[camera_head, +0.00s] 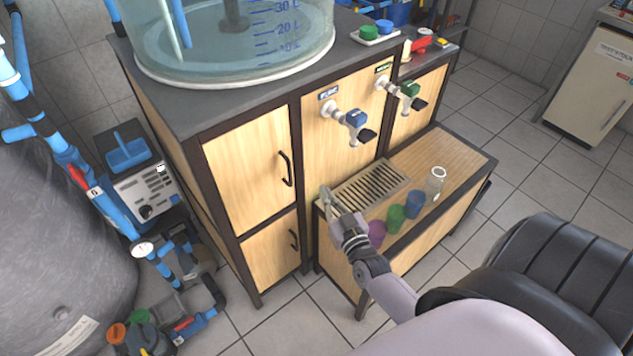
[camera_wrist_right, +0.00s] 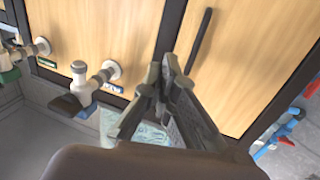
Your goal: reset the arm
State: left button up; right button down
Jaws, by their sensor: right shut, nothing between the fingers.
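My right gripper (camera_head: 326,194) reaches in from the lower right in the head view, just above the left end of the low wooden bench. In the right wrist view its fingers (camera_wrist_right: 168,72) are closed together with nothing between them, in front of the wooden cabinet doors. A black door handle (camera_wrist_right: 199,40) shows beyond the fingertips there; I cannot tell the exact gap. My left gripper does not show in either view.
The bench (camera_head: 462,160) holds a drain grate (camera_head: 372,186), purple (camera_head: 377,232), green (camera_head: 396,217) and blue (camera_head: 414,204) cups and a clear glass (camera_head: 435,182). Blue-handled (camera_head: 354,118) and green-handled (camera_head: 408,91) taps jut out above. A black chair (camera_head: 560,275) is at right.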

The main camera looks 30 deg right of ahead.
jog(key=s+a+f+n+g+y, duration=0.1)
jog(key=s+a+f+g, duration=0.15)
jog(key=s+f, duration=0.45)
jog(key=s+a+f+n+g+y, duration=0.1)
jog(key=s+a+f+g, duration=0.15)
jog(key=f, duration=0.85)
jog(key=s+a+f+g+y, duration=0.1)
jog(key=s+a+f+g, duration=0.2)
jog(key=f, duration=0.6)
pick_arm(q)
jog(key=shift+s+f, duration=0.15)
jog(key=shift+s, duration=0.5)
pick_arm(e)
jog(key=s+a+f+n+g, duration=0.1)
jog(key=s+f+g, duration=0.3)
jog(key=s, duration=1)
jog(key=s+a+f+n+g, duration=0.1)
jog(key=s+f+g, duration=0.3)
jog(key=s+f, duration=0.7)
jog(key=s, duration=0.3)
jog(key=shift+g, duration=0.4)
jog(key=shift+f, duration=0.1)
